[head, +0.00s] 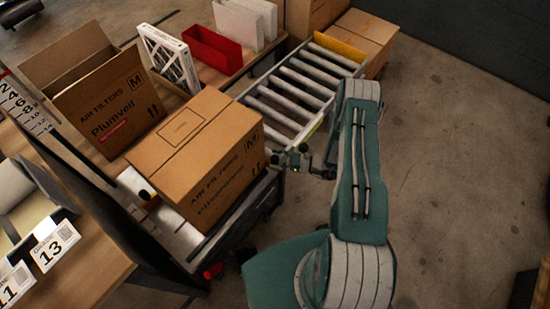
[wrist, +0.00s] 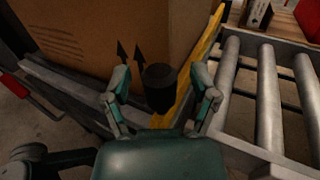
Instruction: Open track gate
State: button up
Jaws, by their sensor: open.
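The track gate (wrist: 205,62) is a yellow upright plate in the wrist view, standing between a large cardboard box and the rollers. A black round knob (wrist: 160,85) is in front of the plate. My gripper (wrist: 160,80) is open, with one finger on each side of the knob. I cannot tell whether the fingers touch it. In the head view my gripper (head: 298,158) is at the near end of the roller track (head: 290,95), by the box corner; only a thin yellow-green edge of the gate (head: 313,128) shows there.
The closed Air Filters box (head: 180,150) sits left of the gate. An open box (head: 105,95), a white-framed filter (head: 168,58) and a red bin (head: 212,48) stand behind. A yellow plate (head: 340,46) is at the rollers' far end.

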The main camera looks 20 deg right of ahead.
jog(key=shift+c, duration=0.4)
grip_shut()
jog(key=shift+m+g+h, duration=0.3)
jog(key=shift+h, duration=0.3)
jog(key=shift+w+a+r, duration=0.1)
jog(key=shift+w+r, duration=0.1)
jog(key=shift+r, duration=0.8)
jog(key=shift+w+a+r, duration=0.15)
jog(key=shift+w+r, duration=0.05)
jog(key=shift+r, duration=0.75)
jog(key=shift+w+a+r, duration=0.1)
jog(key=shift+w+r, duration=0.1)
jog(key=shift+r, duration=0.8)
jog(key=shift+o, duration=0.4)
grip_release()
